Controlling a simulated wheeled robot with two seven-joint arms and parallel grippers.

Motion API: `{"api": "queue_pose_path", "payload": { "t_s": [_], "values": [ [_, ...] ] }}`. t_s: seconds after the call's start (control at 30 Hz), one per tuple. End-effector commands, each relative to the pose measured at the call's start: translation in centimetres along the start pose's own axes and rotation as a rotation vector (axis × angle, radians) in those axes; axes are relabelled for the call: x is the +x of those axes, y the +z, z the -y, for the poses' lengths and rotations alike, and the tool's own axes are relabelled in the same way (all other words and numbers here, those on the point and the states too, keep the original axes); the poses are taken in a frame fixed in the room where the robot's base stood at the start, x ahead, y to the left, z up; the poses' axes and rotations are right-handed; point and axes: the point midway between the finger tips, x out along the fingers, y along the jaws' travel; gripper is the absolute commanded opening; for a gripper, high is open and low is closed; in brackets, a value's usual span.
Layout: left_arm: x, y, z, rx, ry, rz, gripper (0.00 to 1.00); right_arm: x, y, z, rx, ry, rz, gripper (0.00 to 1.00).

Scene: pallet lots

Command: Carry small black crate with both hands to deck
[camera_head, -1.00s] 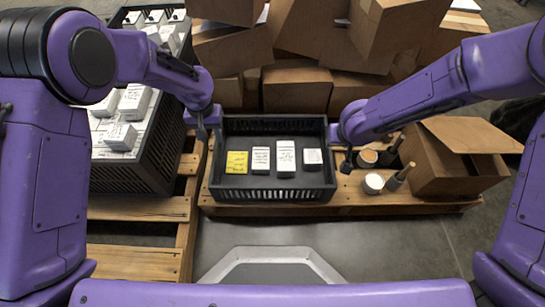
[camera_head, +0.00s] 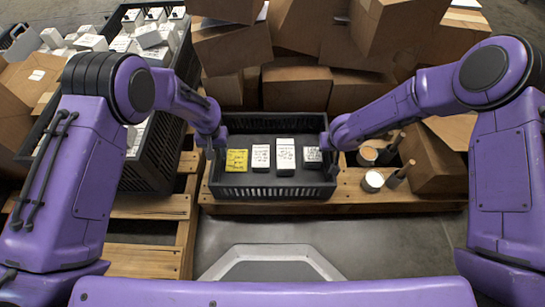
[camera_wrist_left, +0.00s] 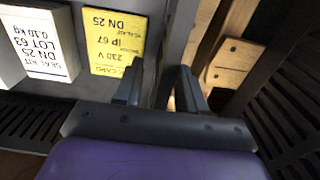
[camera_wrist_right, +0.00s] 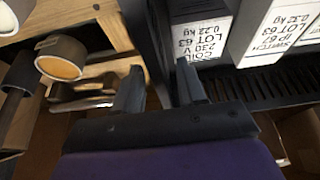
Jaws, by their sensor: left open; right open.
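The small black crate (camera_head: 275,192) sits on a wooden pallet. It holds a yellow box (camera_head: 237,160) and several white labelled boxes (camera_head: 285,156). My left gripper (camera_head: 215,148) is open at its left rim; in the left wrist view the fingers (camera_wrist_left: 160,90) stand either side of the crate wall (camera_wrist_left: 163,45). My right gripper (camera_head: 329,153) is open at its right rim; in the right wrist view the fingers (camera_wrist_right: 160,92) also straddle the wall (camera_wrist_right: 150,50). I cannot tell if the fingers touch it. I cannot tell which surface is the deck.
A larger black crate (camera_head: 155,160) full of white boxes stands on the left, by bare pallet slats (camera_head: 145,262). Cardboard boxes (camera_head: 297,88) are piled behind. An open carton (camera_head: 432,165) and small round items (camera_head: 373,180) lie close on the right.

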Motion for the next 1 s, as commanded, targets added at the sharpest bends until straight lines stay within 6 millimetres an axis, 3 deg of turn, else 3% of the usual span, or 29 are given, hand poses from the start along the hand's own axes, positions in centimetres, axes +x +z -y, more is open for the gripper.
{"api": "queue_pose_path", "payload": {
  "t_s": [0.03,0.17,1.0],
  "values": [
    [-0.01,0.01,-0.01,0.0,0.0,0.0,0.4,-0.01,0.0,0.0,0.0,0.0,0.0,0.4],
    [-0.01,0.02,-0.01,0.0,0.0,0.001,0.0,-0.02,0.01,0.0,0.0,0.0,0.0,0.0],
    [-0.03,0.04,0.0,0.001,0.0,0.002,0.0,-0.04,-0.01,-0.06,0.001,0.001,0.0,0.0]
  ]
}}
